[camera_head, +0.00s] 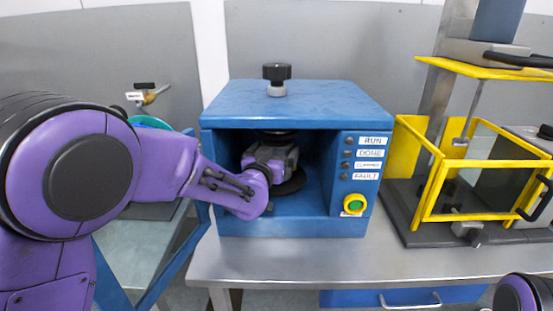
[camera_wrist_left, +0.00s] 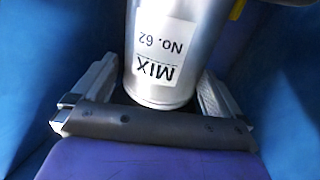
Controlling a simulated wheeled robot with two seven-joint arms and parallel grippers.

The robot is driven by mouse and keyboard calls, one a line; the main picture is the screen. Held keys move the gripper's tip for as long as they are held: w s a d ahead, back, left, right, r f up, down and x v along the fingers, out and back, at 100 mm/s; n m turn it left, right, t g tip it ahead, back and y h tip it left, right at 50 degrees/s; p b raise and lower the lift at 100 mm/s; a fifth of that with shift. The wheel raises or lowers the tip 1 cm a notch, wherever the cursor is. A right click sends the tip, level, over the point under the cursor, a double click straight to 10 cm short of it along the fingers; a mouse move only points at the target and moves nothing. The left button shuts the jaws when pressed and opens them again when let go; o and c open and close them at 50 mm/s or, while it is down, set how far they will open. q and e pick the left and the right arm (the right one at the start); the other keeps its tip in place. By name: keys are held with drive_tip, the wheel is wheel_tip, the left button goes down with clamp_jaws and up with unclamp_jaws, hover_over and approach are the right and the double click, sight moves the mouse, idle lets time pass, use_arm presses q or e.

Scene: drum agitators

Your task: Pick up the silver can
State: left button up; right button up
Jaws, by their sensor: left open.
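The silver can (camera_wrist_left: 172,52) shows in the left wrist view with a white label reading "MIX No. 62", upside down in that picture. It lies between the two fingers of my left gripper (camera_wrist_left: 157,80), which is open around it; I cannot tell whether either finger touches it. In the head view my left gripper (camera_head: 276,160) reaches into the open chamber of the blue machine (camera_head: 290,101). There the gripper and wrist hide the can, and I cannot make it out. My right gripper is out of view.
The chamber walls surround my left gripper closely. A dark round plate (camera_head: 292,184) lies on its floor. The control panel with a green-yellow button (camera_head: 354,204) is at its right. A yellow-framed machine (camera_head: 432,192) stands further right. The steel table (camera_head: 300,259) is clear in front.

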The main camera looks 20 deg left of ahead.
use_arm(q)
drive_tip(key=w, duration=0.2)
drive_tip(key=shift+w+a+f, duration=0.1)
drive_tip(key=shift+w+a, duration=0.05)
drive_tip(key=shift+w, duration=0.15)
drive_tip(key=c, duration=1)
